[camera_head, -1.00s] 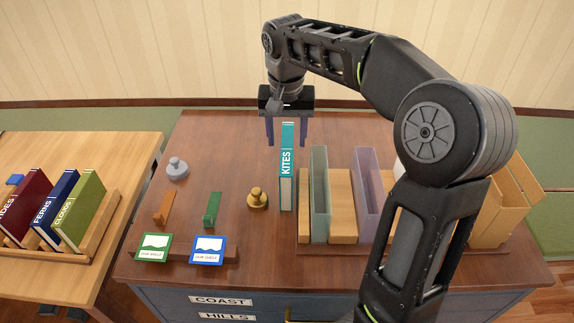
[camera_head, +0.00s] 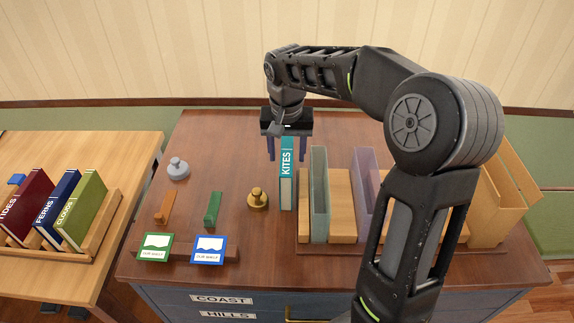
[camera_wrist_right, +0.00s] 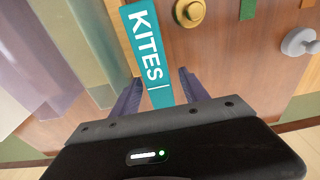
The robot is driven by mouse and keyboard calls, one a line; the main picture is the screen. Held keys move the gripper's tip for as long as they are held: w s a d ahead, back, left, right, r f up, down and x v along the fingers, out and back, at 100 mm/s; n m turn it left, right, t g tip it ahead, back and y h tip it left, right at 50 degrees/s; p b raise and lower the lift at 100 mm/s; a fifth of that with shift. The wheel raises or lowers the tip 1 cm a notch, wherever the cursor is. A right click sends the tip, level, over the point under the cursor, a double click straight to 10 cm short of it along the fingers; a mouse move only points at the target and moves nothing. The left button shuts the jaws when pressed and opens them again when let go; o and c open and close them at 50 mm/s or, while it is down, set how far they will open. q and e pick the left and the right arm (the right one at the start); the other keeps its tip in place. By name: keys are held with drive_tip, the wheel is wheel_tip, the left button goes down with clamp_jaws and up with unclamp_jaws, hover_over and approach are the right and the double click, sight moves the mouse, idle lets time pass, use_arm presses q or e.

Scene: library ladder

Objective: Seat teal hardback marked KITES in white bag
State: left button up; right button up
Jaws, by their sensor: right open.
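The teal hardback marked KITES (camera_head: 287,187) stands upright on the brown desk, its spine toward me, just left of a row of upright dividers. My right gripper (camera_head: 287,155) is open at the book's top, one finger on each side of it. In the right wrist view, the teal spine (camera_wrist_right: 148,52) runs between the two open fingers (camera_wrist_right: 158,97), with gaps showing. I cannot make out a white bag; my right arm covers part of the desk's right side. My left gripper is not in view.
A grey-green divider (camera_head: 319,195) and a lilac divider (camera_head: 365,190) stand close right of the book. A brass knob-shaped piece (camera_head: 257,199) is just left of it. Green (camera_head: 212,208) and orange (camera_head: 164,207) blocks lie farther left. Another table holds a wooden rack (camera_head: 105,222) of books.

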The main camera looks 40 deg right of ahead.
clamp_jaws()
idle(0.5)
idle(0.8)
